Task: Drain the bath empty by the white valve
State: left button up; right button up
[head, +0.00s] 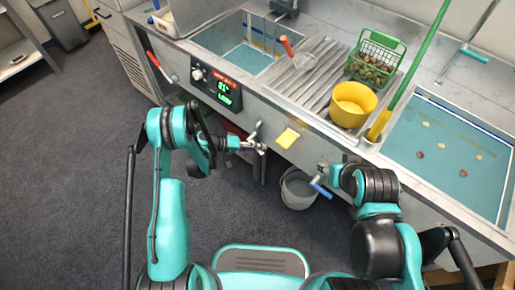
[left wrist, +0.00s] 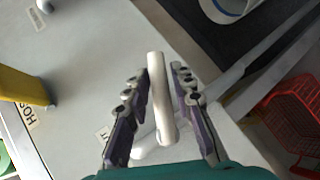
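The white valve's handle (left wrist: 161,100) stands between the two fingers of my left gripper (left wrist: 158,105) in the left wrist view, with a gap on each side. The fingers are open around it. In the head view my left gripper (head: 258,147) is at the counter's front panel, below the display. The bath (head: 246,59) is the left basin with a blue floor; its water level is hard to tell. My right gripper (head: 326,173) is by the panel near a blue lever (head: 320,188); its fingers are too small and hidden to judge.
A grey bucket (head: 298,190) stands on the floor below the panel. A red lever (head: 157,66) is at the left. A yellow pot (head: 352,104) and green basket (head: 376,59) stand on the drainer. The right basin (head: 447,155) holds several chestnuts. A red crate (left wrist: 290,110) is under the counter.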

dwell(0.3)
pick_arm(q)
jog(key=v, duration=1.2)
